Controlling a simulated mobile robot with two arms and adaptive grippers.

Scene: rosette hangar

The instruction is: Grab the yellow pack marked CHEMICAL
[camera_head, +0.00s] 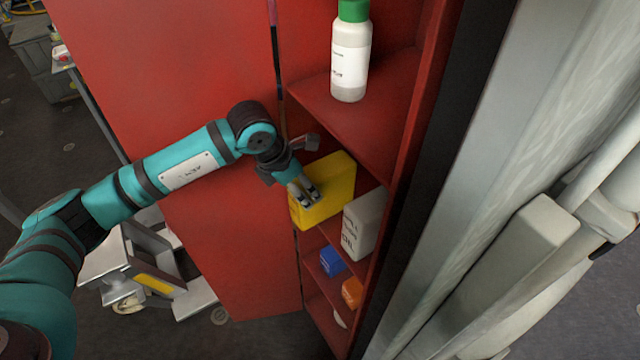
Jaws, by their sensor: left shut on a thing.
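The yellow pack (334,183) is in the red cabinet, at the level of the shelf opening below the bottle. No CHEMICAL marking on it can be read from here. My left gripper (309,199) is shut on the yellow pack near its left part, with the fingers lying over its face. The gripper hides a part of the pack. Whether the pack rests on the shelf or is lifted cannot be told. My right gripper is not in view.
A white bottle with a green cap (350,60) stands on the upper shelf. A grey-white OIL container (362,225) is close to the pack's right side. Blue (332,261) and orange (352,292) items sit lower. The red cabinet door (190,120) stands open at left.

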